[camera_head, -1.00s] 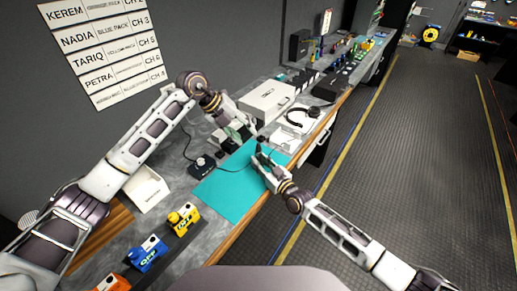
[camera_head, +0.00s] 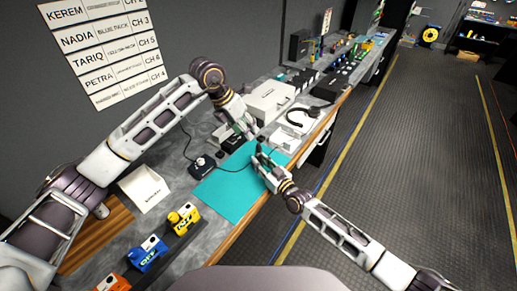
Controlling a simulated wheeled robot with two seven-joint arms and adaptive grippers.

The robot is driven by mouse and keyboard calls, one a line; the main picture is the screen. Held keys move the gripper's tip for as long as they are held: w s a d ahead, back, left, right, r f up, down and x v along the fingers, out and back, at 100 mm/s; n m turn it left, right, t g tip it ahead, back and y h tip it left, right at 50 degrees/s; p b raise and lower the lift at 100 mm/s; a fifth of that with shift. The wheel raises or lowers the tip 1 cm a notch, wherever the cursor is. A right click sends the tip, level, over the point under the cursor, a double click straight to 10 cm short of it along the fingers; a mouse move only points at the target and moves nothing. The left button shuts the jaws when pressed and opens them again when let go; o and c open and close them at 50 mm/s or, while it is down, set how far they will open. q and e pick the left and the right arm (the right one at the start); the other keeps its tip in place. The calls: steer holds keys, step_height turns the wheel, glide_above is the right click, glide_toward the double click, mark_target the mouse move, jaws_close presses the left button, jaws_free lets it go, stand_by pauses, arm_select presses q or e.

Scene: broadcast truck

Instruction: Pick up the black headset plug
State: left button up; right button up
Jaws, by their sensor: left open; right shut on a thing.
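My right gripper (camera_head: 261,157) is over the far right edge of the teal mat (camera_head: 228,192). It is shut on a small dark thing at its tips, which looks like the black headset plug; the fingers mostly hide it. A thin black cable runs by these tips. My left gripper (camera_head: 247,131) is open and empty, just beyond the right one, over the far end of the mat. The black headset (camera_head: 300,117) lies on a white sheet farther along the bench.
A small black box with a knob (camera_head: 203,164) stands left of the mat. A white tray (camera_head: 145,189) and yellow (camera_head: 183,217) and blue (camera_head: 148,254) packs are nearer. A light grey case (camera_head: 270,101) stands beyond. The mat's near part is clear.

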mark_target(257, 146)
arm_select(q)
steer(key=shift+r+m+y, duration=0.25)
steer(key=shift+m+y, duration=0.05)
steer(key=shift+m, duration=1)
steer(key=shift+f, duration=0.1)
steer(key=shift+x, duration=3.3)
steer(key=shift+w, duration=0.15)
steer(key=shift+d, duration=0.1)
steer(key=shift+x, duration=2.55)
steer(key=shift+w+d, duration=0.15)
jaws_close()
